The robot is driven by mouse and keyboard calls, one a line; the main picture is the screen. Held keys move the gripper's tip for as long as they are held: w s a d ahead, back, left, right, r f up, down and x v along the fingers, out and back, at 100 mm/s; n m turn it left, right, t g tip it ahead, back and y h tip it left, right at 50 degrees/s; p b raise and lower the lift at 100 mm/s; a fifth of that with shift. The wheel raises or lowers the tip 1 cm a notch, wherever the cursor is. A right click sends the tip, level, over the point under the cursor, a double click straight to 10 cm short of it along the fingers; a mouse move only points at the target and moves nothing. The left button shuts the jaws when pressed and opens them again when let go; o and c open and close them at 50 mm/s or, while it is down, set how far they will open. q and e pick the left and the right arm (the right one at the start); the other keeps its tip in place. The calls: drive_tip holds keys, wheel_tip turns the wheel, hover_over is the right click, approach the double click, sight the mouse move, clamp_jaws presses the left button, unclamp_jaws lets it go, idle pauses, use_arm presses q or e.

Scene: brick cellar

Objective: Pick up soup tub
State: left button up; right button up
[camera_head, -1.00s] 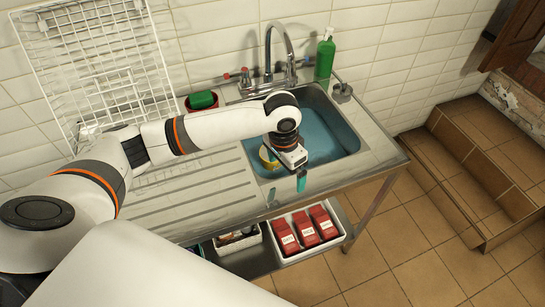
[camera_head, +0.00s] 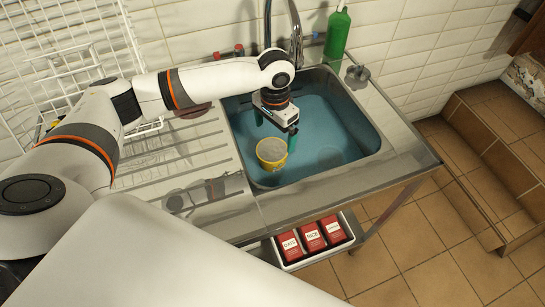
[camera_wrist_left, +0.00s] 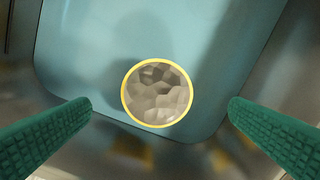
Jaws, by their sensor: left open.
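The soup tub is a small yellow round tub (camera_head: 271,153) in the blue-tinted sink basin, near its front left corner. In the left wrist view, I look down on the tub (camera_wrist_left: 157,93) with its yellow rim and lumpy grey-beige top. My left gripper (camera_head: 275,130) is over the basin, just behind and above the tub in the head view. Its green fingers are spread wide and empty. In the left wrist view, the tub appears between the fingertips (camera_wrist_left: 161,105), with clear gaps on both sides. My right gripper does not show.
The steel sink basin (camera_head: 363,123) has raised walls around the tub. A tap (camera_head: 296,40) and a green bottle (camera_head: 338,35) stand behind it. A ribbed drainboard (camera_head: 180,158) lies left. Red boxes (camera_head: 311,237) sit in a white tray below.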

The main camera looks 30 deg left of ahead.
sight(272, 149)
use_arm(q)
drive_tip(key=f, duration=0.4)
drive_tip(key=shift+s+d, duration=0.1)
drive_tip(key=shift+s, duration=0.2)
drive_tip(key=shift+w+a+f+p, duration=0.1)
drive_tip(key=shift+f+p, duration=0.05)
drive_tip(key=shift+f, duration=0.95)
drive_tip(key=shift+s+a+f+p, duration=0.1)
drive_tip(key=shift+a+f+p, duration=0.1)
drive_tip(key=shift+f, duration=0.9)
drive_tip(key=shift+w+a+f+p, duration=0.1)
drive_tip(key=shift+f+p, duration=0.05)
drive_tip(key=shift+f, duration=0.95)
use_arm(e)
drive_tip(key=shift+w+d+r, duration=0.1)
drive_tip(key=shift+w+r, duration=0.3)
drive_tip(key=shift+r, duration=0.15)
use_arm(q)
drive_tip(key=c, duration=1.2)
drive_tip(key=shift+r, duration=0.1)
drive_tip(key=shift+c, duration=0.4)
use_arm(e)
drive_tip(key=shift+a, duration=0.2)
